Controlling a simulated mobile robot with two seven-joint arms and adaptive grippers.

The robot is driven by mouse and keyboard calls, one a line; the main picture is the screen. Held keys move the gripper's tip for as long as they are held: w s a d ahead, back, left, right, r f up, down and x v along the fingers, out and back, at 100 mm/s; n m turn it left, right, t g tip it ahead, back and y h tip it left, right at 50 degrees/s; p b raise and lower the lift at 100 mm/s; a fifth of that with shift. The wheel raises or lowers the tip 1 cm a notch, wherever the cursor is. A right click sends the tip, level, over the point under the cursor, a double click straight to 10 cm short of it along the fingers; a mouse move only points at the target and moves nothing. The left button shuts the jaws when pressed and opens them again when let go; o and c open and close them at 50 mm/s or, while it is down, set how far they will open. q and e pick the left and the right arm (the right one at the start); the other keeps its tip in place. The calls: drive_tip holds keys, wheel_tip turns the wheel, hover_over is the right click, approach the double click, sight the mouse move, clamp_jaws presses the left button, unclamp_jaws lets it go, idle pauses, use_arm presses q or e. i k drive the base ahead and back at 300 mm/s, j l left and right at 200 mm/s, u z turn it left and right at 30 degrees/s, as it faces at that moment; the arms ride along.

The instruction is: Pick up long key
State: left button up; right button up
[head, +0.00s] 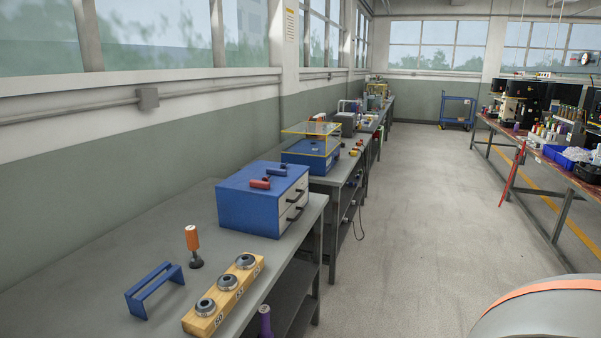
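No object in the head view can be clearly made out as a long key. A small red-handled tool (260,184) and a small blue-handled tool (277,170) lie on top of the blue drawer cabinet (246,207); they are too small to tell whether either is a key. An orange-handled tool (193,238) with a dark round foot stands upright on the near bench (110,270). Neither of my grippers is in view. A rounded grey and orange part at the lower right looks like mine.
A wooden block (192,322) with several metal rings and a blue handle-shaped stand (154,289) sit on the near bench. A purple cylinder (265,322) is by its front edge. A red-topped table (530,147) stands right. The aisle floor (420,200) is clear.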

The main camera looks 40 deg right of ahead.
sight(280, 172)
drive_tip(key=z, duration=1.1)
drive_tip(key=i+l+u, duration=0.1)
drive_tip(key=u, duration=0.3)
drive_tip(key=l+u, duration=0.15)
drive_tip(key=u, duration=0.2)
drive_tip(key=i+l+u, duration=0.25)
drive_tip(key=l, duration=0.2)
drive_tip(key=l+u, duration=0.25)
drive_tip(key=l, duration=0.2)
drive_tip(key=l+u, duration=0.2)
drive_tip(key=l, duration=0.75)
drive_tip(key=i+l, duration=0.1)
drive_tip(key=l, duration=0.85)
drive_tip(key=i+l+u, duration=0.15)
drive_tip(key=l, duration=0.85)
drive_tip(key=k+j, duration=0.05)
